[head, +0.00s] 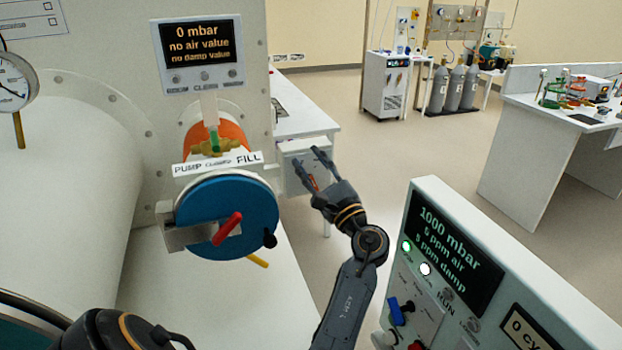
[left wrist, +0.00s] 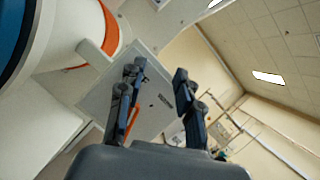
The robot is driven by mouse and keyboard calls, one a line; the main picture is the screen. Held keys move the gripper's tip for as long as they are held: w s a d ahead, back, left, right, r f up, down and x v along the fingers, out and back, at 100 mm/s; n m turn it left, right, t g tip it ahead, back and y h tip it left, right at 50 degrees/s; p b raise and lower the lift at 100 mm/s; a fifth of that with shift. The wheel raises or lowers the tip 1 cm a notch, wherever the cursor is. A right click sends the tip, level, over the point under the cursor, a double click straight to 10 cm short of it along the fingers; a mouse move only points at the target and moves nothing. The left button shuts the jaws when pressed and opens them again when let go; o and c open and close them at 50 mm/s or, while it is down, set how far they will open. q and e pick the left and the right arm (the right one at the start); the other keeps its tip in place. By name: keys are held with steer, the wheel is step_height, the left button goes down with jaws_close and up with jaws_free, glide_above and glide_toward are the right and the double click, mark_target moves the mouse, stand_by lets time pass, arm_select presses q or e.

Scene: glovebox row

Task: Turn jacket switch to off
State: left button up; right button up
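I cannot make out a switch labelled jacket in either view. An orange band (head: 226,132) wraps the small round chamber behind its blue door (head: 232,218), and it also shows in the left wrist view (left wrist: 109,28). A pale grey box (head: 292,147) is beside the chamber, partly hidden by my left gripper (head: 308,160). In the left wrist view, this box (left wrist: 95,98) lies beyond the open, empty fingers (left wrist: 159,75). A thin red-orange piece (left wrist: 132,121) shows by one finger; I cannot tell whether it belongs to the box. My right gripper is out of view.
A display (head: 200,50) above the chamber reads 0 mbar. A valve labelled pump, closed, fill sits below it. A control panel (head: 455,255) reading 1000 mbar, with a blue knob (head: 400,311), stands right of my left arm. Open floor (head: 430,145) lies beyond.

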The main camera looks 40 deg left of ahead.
mark_target(311, 177)
arm_select(q)
step_height(311, 177, up, 6)
steer(key=shift+f, duration=0.25)
steer(key=shift+c, duration=0.2)
